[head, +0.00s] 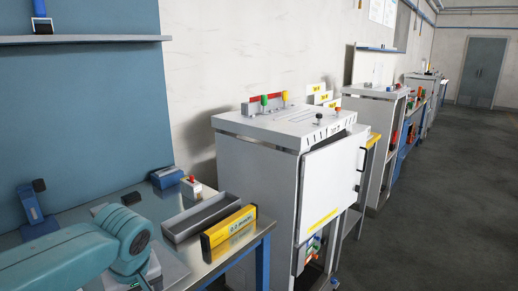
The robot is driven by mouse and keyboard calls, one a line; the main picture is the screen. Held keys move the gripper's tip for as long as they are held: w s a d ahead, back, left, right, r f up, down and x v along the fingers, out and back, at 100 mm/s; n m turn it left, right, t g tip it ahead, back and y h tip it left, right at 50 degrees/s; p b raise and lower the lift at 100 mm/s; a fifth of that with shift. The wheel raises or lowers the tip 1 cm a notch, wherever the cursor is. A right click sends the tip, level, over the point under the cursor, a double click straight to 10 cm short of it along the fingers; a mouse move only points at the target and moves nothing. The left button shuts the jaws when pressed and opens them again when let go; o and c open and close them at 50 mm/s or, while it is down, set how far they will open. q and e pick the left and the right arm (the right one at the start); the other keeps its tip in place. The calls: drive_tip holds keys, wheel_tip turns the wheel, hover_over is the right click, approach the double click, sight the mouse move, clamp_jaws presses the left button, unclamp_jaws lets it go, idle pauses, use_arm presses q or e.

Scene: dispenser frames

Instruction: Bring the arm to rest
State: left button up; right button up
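A teal arm of mine comes in from the lower left over the workbench (258,228). Its rounded joint shows, but its gripper is below or outside the picture, so I cannot see its fingers. No second arm shows. A grey open tray (190,222) lies on the bench to the right of the arm. A yellow block with dark lettering (229,227) stands along the tray's front side.
A small box with a red button (192,188) and a blue block (166,177) sit near the wall. A blue device (35,212) stands at left. A white cabinet (255,185) stands right of the bench. Open grey floor (445,210) lies at right.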

use_arm(q)
drive_tip(key=s+d+f+m+g+h, duration=0.1)
drive_tip(key=s+d+f+m+h, duration=0.15)
drive_tip(key=f, duration=0.55)
drive_tip(key=s+d+f+m+h+p, duration=0.15)
drive_tip(key=d+f, duration=0.25)
drive_tip(key=f, duration=0.4)
drive_tip(key=s+d+f+m+g+h, duration=0.1)
drive_tip(key=s+d+f, duration=0.15)
drive_tip(key=f, duration=0.65)
drive_tip(key=s+d+f+h, duration=0.1)
drive_tip(key=s+d+f, duration=0.2)
drive_tip(key=s+f, duration=0.7)
drive_tip(key=s, duration=0.3)
drive_tip(key=shift+s+f+m+p, duration=0.2)
drive_tip(key=shift+s+m+p, duration=0.1)
drive_tip(key=shift+s+p, duration=0.1)
